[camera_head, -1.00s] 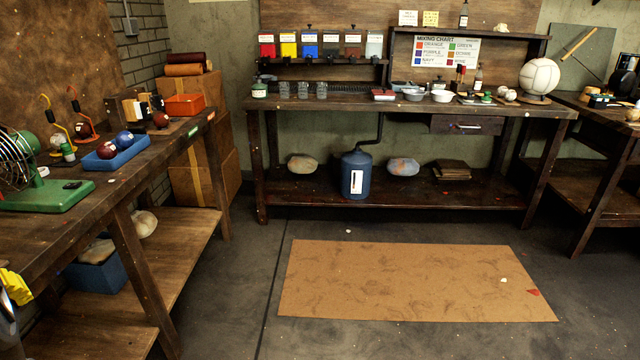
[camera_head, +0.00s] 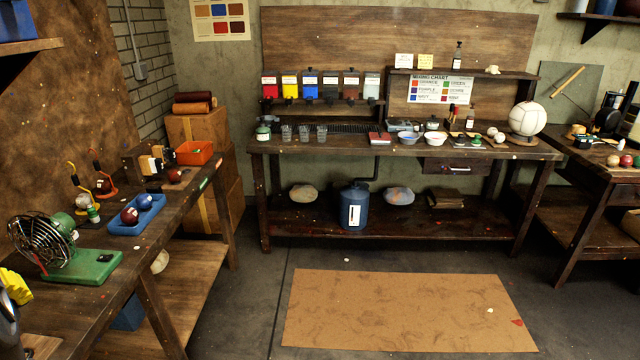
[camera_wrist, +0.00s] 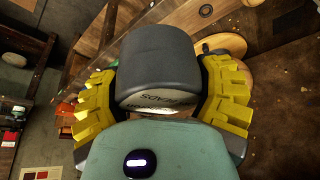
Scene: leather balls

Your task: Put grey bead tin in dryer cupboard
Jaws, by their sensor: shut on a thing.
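The grey bead tin (camera_wrist: 157,62) is a dark grey cylinder with partly readable, upside-down lettering on its pale end. In the wrist view it sits between the two yellow ribbed fingers of my gripper (camera_wrist: 162,90), which is shut on it from both sides. I cannot make out a dryer cupboard in either view.
The left bench carries a green fan (camera_head: 62,245), a blue tray (camera_head: 137,217) with balls and an orange bin (camera_head: 194,153). A long bench (camera_head: 400,146) stands at the back.

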